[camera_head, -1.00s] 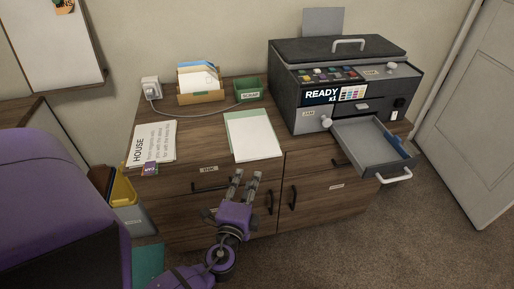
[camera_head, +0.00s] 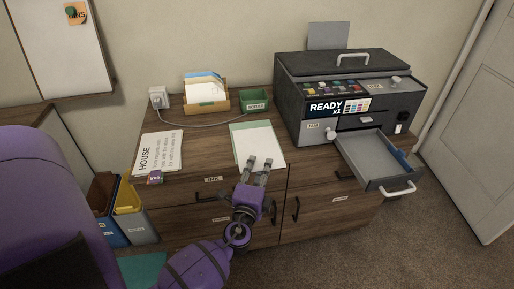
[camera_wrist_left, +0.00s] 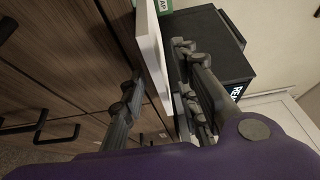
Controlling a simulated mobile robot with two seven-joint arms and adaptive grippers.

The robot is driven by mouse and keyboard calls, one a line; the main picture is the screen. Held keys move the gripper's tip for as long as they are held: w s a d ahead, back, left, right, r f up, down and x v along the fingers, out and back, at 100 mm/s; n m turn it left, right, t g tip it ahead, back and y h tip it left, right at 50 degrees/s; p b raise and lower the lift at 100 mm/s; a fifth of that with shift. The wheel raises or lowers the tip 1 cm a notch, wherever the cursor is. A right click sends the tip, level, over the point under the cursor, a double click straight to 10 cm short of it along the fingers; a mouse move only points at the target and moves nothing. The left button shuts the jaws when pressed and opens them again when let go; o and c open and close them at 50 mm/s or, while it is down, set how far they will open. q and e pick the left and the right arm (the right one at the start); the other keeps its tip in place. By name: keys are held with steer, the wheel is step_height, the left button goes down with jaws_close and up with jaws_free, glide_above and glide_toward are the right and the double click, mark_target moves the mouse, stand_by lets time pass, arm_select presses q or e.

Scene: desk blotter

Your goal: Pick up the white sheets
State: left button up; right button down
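The white sheets (camera_head: 259,143) lie as a flat stack on a green blotter (camera_head: 237,129) near the front edge of the wooden cabinet top. The white stack (camera_wrist_left: 150,45) also shows nearly edge-on in the left wrist view. My left gripper (camera_head: 260,163) is at the front edge of the stack, its fingers apart. In the left wrist view my left gripper (camera_wrist_left: 160,85) has one finger on each side of the white edge, with gaps visible. Contact cannot be told. My right gripper is not in view.
A printer (camera_head: 345,90) with its grey tray (camera_head: 375,158) pulled out stands right. A HOUSE notice (camera_head: 160,152) lies left. A wooden card holder (camera_head: 206,105) and green scrap box (camera_head: 254,99) stand behind. Drawer handles stick out in front.

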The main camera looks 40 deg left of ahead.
arm_select(q)
jaws_close()
steer(key=shift+r, duration=0.1)
